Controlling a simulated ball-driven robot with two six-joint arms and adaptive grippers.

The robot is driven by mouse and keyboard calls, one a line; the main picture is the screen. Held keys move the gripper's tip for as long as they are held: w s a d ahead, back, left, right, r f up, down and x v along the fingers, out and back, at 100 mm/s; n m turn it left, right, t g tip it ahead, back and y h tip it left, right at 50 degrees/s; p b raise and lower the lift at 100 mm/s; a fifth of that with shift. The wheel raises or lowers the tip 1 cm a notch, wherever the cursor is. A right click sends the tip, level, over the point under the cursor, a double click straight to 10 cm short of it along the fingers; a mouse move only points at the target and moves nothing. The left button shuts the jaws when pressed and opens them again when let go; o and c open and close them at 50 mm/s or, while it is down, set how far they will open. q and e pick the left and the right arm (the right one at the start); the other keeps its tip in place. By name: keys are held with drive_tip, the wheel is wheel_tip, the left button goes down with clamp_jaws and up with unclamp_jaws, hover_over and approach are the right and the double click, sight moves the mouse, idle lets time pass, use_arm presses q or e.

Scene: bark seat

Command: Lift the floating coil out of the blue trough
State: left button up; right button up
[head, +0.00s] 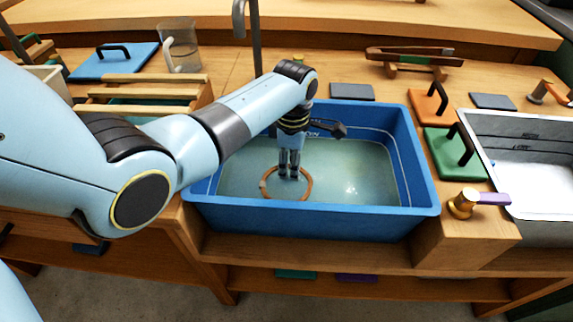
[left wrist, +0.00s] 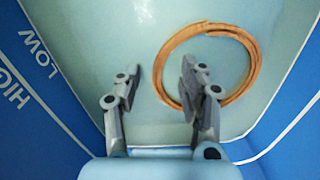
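The tan ring-shaped coil (head: 283,200) lies in the pale water of the blue trough (head: 330,213), near its front left part. It also shows in the left wrist view (left wrist: 252,60), complete except where a finger covers it. My left gripper (head: 289,175) points down into the trough over the coil. In the left wrist view its fingers (left wrist: 159,70) are apart with nothing held between them. One finger appears over the ring's opening and the other outside its left side. I cannot tell how far the tips are above the water. My right gripper is not in view.
A thin dark post (head: 256,45) rises behind the trough. Right are a green handled board (head: 440,165), a brass tap (head: 464,205) and a grey basin (head: 530,190).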

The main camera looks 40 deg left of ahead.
use_arm(q)
drive_tip(key=shift+c, duration=0.4)
clamp_jaws()
drive_tip(key=shift+r, duration=0.1)
